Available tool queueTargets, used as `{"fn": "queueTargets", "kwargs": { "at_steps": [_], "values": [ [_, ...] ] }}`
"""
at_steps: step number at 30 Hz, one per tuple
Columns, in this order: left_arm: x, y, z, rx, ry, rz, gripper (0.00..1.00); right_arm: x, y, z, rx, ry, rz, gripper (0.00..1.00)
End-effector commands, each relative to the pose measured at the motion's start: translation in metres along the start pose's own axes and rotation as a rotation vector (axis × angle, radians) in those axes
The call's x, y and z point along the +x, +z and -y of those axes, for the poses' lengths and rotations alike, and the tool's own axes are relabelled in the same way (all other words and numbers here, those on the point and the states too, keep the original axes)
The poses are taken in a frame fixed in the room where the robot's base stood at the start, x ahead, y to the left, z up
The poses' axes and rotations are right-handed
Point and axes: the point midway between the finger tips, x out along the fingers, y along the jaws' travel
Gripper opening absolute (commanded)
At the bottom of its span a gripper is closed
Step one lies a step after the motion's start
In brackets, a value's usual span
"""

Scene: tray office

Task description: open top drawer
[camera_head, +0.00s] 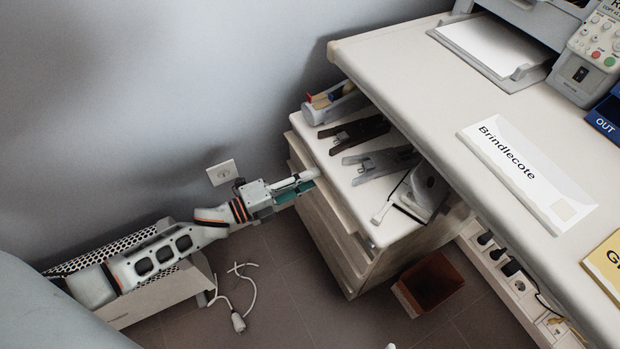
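A low drawer cabinet (345,188) with a white top and wood-toned drawer fronts stands beside the desk. Its top drawer front (328,200) faces the left side of the picture, and a narrow lip shows along its upper edge. My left gripper (306,181) reaches from the left to this upper edge, with its fingertips at or very near it. One finger is pale and one has a teal part. I cannot tell whether the fingers are apart or closed on the edge. My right gripper is out of view.
Staplers, a tape dispenser and other items lie on the cabinet top. The desk (420,75) overhangs the cabinet at right. A brown bin (430,284) stands on the floor. A white cable (238,321) lies below my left arm, near a perforated metal unit (165,300).

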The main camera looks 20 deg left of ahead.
Motion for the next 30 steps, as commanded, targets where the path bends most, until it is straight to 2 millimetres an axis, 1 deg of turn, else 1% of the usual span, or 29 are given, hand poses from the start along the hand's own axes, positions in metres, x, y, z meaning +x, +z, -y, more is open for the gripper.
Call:
{"fn": "queueTargets", "kwargs": {
  "at_steps": [7, 8, 9, 10, 20, 23, 26, 30],
  "values": [
    [0.001, 0.000, 0.000, 0.000, 0.000, 0.000, 0.22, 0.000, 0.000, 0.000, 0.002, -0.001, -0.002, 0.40],
    [0.001, 0.000, 0.000, 0.000, 0.000, 0.000, 0.14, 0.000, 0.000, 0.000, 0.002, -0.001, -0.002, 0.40],
    [0.001, 0.000, 0.000, 0.000, 0.000, 0.000, 0.04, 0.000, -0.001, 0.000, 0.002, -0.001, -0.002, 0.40],
    [0.001, 0.000, 0.000, 0.000, 0.000, 0.000, 0.00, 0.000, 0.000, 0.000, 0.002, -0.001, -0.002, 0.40],
    [-0.003, 0.000, 0.000, 0.000, 0.001, 0.001, 0.00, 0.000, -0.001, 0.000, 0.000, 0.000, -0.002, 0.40],
    [-0.011, 0.000, 0.000, 0.000, 0.001, 0.001, 0.00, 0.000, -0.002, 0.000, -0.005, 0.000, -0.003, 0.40],
    [-0.023, 0.000, 0.000, 0.000, 0.002, 0.000, 0.00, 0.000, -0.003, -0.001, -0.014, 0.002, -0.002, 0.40],
    [-0.046, 0.000, 0.000, 0.001, 0.003, 0.000, 0.00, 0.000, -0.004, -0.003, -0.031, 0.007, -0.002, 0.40]
  ]
}}
